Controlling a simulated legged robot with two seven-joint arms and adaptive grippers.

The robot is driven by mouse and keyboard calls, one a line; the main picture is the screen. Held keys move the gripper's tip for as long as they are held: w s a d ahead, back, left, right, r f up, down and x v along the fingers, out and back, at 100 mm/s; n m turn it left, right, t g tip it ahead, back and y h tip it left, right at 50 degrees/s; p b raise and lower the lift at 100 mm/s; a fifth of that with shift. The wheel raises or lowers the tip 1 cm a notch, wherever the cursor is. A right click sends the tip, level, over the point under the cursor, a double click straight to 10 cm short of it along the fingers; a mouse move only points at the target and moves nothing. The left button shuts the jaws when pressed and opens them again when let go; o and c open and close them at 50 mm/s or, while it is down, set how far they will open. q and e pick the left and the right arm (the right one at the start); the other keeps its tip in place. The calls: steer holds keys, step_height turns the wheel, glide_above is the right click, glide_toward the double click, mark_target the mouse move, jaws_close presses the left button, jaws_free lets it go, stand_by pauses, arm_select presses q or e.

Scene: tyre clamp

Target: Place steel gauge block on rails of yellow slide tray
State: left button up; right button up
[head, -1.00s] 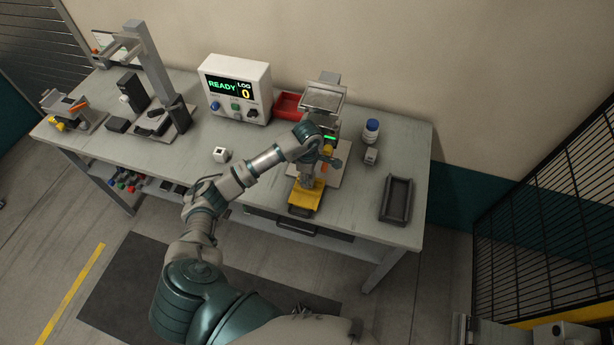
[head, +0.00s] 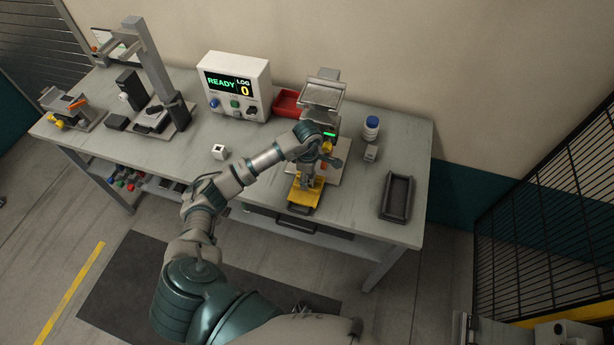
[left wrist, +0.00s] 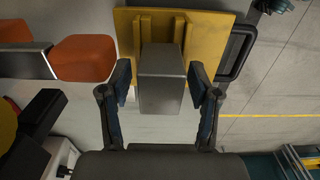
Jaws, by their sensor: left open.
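The yellow slide tray (head: 301,197) is at the front of the fixture on the bench; its flat yellow plate fills the top of the left wrist view (left wrist: 215,28). The steel gauge block (left wrist: 162,85) is a plain grey block, seen end-on in front of the tray's middle. My left gripper (left wrist: 160,95) is open, one finger on each side of the block, with a narrow gap visible on both sides. In the head view my left gripper (head: 309,178) is over the tray and hides the block. The block's contact with the rails is hidden. My right gripper is not seen.
The fixture (head: 322,95) with a green light stands behind the tray. An orange-tipped part (left wrist: 82,58) is close left of my gripper. A bottle (head: 371,128) and a dark open tray (head: 397,197) are to the right. A white cube (head: 219,152) lies left on the bench.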

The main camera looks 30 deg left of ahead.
arm_select(q)
steer(key=shift+d+r+p, duration=0.1)
steer(key=shift+r+p, duration=0.2)
steer(key=shift+r, duration=0.1)
steer(key=shift+r+p, duration=0.5)
steer(key=shift+r, duration=0.05)
step_height(320, 180, up, 10)
steer(key=shift+r+b, duration=0.1)
steer(key=shift+b, duration=0.9)
steer(key=shift+r, duration=0.6)
